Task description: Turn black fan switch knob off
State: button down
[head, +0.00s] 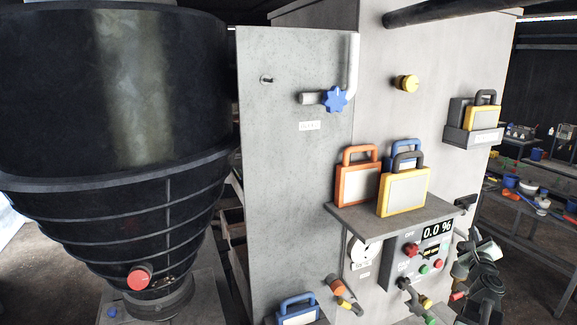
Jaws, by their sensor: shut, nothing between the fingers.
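A grey control panel (436,250) is on the lower right of the big grey cabinet, under a small shelf. It has a "0.0 %" display (437,229), a red knob (411,250) and small red and green buttons. A small dark knob-like part (404,283) is at the panel's lower left; it may be the black fan switch knob, but its setting is too small to read. My dark arm rises at the lower right. My gripper (460,271) seems to be just right of the panel, shut and apart from the dark knob. Its fingertips are hard to make out.
The shelf (350,224) above the panel holds orange, yellow and blue padlock-shaped tags. A blue valve handle (335,99) and a yellow knob (407,83) are higher up. A large black hopper (110,90) fills the left. Workbenches stand at the far right.

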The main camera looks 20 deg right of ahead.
aim_at(405, 283)
jog(key=z, duration=0.05)
jog(key=k, duration=1)
jog(key=u, duration=0.05)
